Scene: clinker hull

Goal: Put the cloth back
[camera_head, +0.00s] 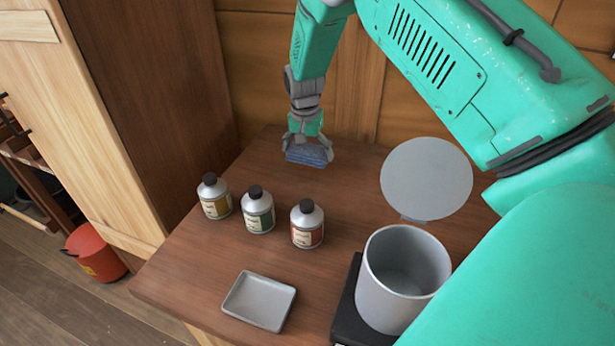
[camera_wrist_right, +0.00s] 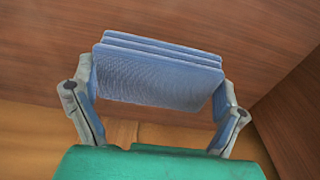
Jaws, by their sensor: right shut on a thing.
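A folded blue cloth (camera_head: 308,156) is held between the fingers of my right gripper (camera_head: 305,140) over the back part of the brown table. In the right wrist view the cloth (camera_wrist_right: 160,78) shows as several flat layers, with a finger of the right gripper (camera_wrist_right: 158,105) at each end. I cannot tell whether the cloth touches the table. My left gripper does not show.
Three labelled bottles (camera_head: 258,210) stand in front of the cloth. A grey tray (camera_head: 259,301) lies at the table's front. An open grey pot (camera_head: 403,278) with a raised round lid (camera_head: 426,180) stands right. A red bucket (camera_head: 95,252) is on the floor.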

